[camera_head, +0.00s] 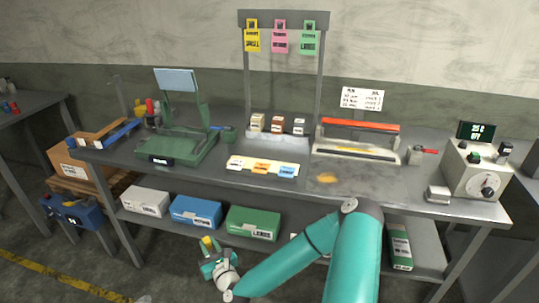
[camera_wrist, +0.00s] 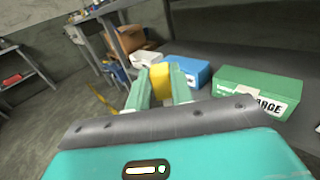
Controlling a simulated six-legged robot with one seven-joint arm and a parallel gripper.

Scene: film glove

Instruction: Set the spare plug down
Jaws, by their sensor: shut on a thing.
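My gripper (camera_head: 209,250) is low in front of the bench, beside the lower shelf. Its fingers are shut on a small yellow piece, which I take to be the spare plug (camera_head: 207,241). In the wrist view, the yellow plug (camera_wrist: 158,71) sits between the two green fingertips (camera_wrist: 160,82). Its lower part is hidden by the fingers. The plug is held in the air, apart from the bench top (camera_head: 290,190).
The lower shelf holds a white box (camera_head: 145,201), a blue box (camera_head: 195,211) and a green box (camera_head: 252,222). On the bench stand a green machine (camera_head: 180,147), a sealer with a red bar (camera_head: 358,140) and a control box (camera_head: 477,169). The bench's front middle has bare room.

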